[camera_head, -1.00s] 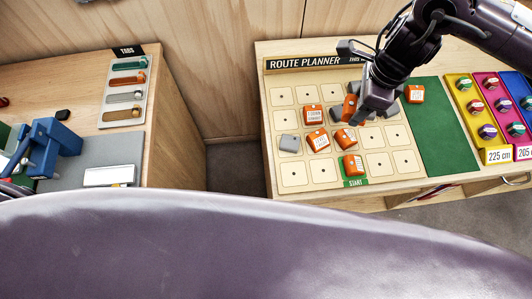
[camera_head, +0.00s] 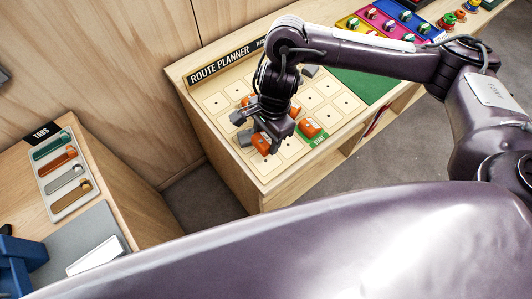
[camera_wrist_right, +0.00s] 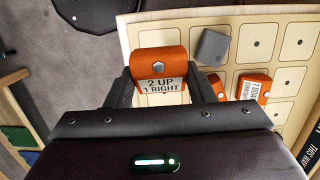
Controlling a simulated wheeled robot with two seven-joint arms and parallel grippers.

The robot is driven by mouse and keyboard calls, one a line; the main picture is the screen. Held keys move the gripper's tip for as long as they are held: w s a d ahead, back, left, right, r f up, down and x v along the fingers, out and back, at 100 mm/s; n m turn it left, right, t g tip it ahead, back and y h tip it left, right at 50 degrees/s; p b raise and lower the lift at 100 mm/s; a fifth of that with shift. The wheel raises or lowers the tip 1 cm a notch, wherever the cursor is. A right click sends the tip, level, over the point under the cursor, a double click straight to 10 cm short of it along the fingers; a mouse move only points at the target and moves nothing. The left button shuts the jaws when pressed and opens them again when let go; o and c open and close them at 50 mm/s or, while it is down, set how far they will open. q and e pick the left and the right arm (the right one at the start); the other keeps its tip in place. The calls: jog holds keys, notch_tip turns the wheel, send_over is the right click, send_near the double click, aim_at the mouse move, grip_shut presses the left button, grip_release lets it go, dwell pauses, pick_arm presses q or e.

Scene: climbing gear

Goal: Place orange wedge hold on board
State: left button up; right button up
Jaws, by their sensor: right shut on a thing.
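My right gripper (camera_head: 266,136) is shut on an orange wedge hold (camera_head: 261,143). The hold is over the near-left part of the route planner board (camera_head: 331,88). In the right wrist view the hold (camera_wrist_right: 158,62) sits between the two fingers (camera_wrist_right: 159,88), with its label "2 UP 1 RIGHT" facing the camera. I cannot tell whether it touches the board. Another orange hold (camera_head: 310,128) lies near the green START label. My arm partly hides the board and other holds. My left gripper is not in view.
In the right wrist view, a grey hold (camera_wrist_right: 213,47) and another labelled orange hold (camera_wrist_right: 252,87) lie close beside the held one. A green panel (camera_head: 362,85) borders the board. A TABS tray (camera_head: 66,172) lies on the separate left bench, across a floor gap.

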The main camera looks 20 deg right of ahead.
send_over(265, 162)
jog(key=f, duration=0.5)
jog(key=shift+w+d, duration=0.1)
jog(key=shift+d, duration=0.15)
jog(key=shift+f+p, duration=0.3)
jog(key=shift+f, duration=1.95)
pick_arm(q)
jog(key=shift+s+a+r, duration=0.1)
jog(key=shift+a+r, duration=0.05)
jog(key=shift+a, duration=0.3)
pick_arm(e)
jog(key=shift+f+b, duration=0.2)
jog(key=shift+b, duration=0.1)
jog(key=o, duration=1)
jog(key=shift+c, duration=0.2)
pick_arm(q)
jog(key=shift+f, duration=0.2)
pick_arm(e)
jog(key=shift+r, duration=0.1)
